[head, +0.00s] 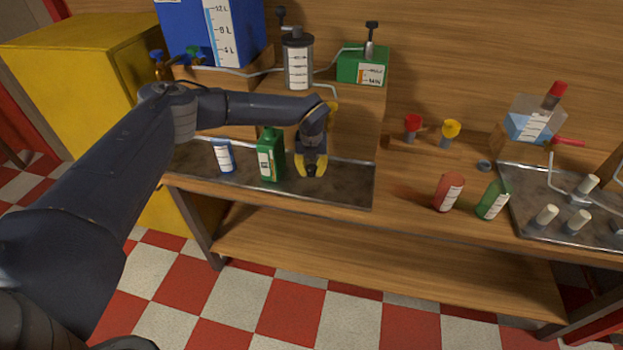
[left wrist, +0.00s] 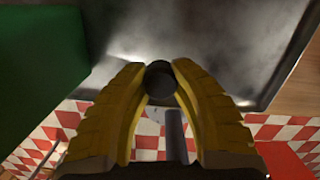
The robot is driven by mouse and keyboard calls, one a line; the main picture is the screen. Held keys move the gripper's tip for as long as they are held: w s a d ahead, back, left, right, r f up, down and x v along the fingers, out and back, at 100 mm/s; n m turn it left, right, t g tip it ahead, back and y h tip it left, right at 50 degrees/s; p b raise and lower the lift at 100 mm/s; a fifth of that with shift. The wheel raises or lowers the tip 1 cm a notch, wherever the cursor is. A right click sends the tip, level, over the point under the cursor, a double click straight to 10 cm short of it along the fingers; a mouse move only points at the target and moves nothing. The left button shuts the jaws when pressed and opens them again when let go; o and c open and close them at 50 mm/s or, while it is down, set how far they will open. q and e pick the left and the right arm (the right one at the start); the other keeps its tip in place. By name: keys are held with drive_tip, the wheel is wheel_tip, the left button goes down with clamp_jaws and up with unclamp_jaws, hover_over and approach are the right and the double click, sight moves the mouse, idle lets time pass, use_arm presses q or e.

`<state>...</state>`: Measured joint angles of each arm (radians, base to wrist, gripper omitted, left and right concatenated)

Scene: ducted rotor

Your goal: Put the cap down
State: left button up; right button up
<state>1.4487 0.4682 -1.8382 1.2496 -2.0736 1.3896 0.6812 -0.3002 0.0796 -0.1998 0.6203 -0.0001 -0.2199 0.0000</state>
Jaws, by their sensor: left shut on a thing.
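My left gripper (head: 312,170) is over the dark metal tray (head: 345,188), just right of the green bottle (head: 270,158). In the left wrist view its yellow fingertips (left wrist: 160,85) are shut on a small, dark, round cap (left wrist: 160,78). The tray surface (left wrist: 195,30) shows beyond the cap, and the green bottle (left wrist: 40,75) fills the left side. I cannot tell whether the cap touches the tray. In the head view the cap is hidden or too small to make out. My right gripper is not in view.
A blue-and-white can (head: 223,157) stands left of the green bottle. A red bottle (head: 449,192), a smaller green bottle (head: 492,200) and a small grey disc (head: 484,165) are on the bench to the right. The tray's right end is clear. Its front edge is near the bench edge.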

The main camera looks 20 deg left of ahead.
sight(312, 183)
use_arm(q)
drive_tip(key=shift+f, duration=2.2)
drive_tip(key=shift+f, duration=0.1)
drive_tip(key=o, duration=0.8)
drive_tip(key=shift+c, duration=0.2)
drive_tip(key=r, duration=0.4)
drive_tip(key=s+r, duration=0.1)
drive_tip(key=r, duration=0.7)
drive_tip(key=shift+s+d+r, duration=0.1)
drive_tip(key=shift+s+d, duration=0.05)
